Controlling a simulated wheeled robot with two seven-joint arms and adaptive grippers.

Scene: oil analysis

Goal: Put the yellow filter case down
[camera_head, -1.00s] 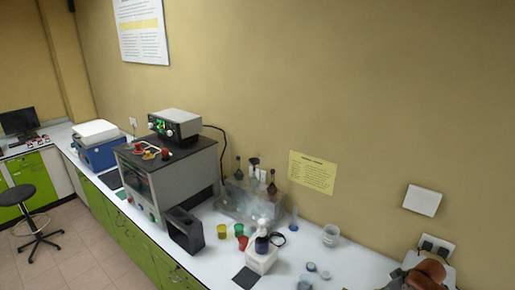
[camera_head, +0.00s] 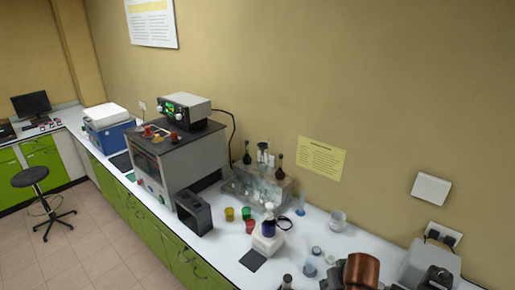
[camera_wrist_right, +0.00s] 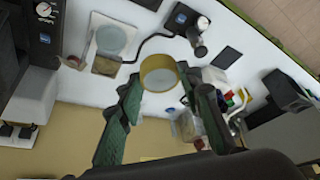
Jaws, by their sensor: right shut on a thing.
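The yellow filter case (camera_wrist_right: 158,73) shows in the right wrist view as a short round ring with a pale, light centre. My right gripper (camera_wrist_right: 165,88) is shut on it, with the case between the fingertips of its two dark green fingers. The case appears tilted to the wrist camera, with the bench surface beyond it. I cannot tell its height above the bench. My right gripper does not show clearly in the head view, and my left gripper is in neither view.
On the white bench stand a grey oven (camera_head: 180,160), a black stand (camera_head: 194,212), yellow (camera_head: 229,214), green (camera_head: 246,213) and red (camera_head: 249,228) cups, a glassware rack (camera_head: 258,188) and a white bottle holder (camera_head: 267,243). A copper vessel (camera_head: 361,270) stands at the lower right.

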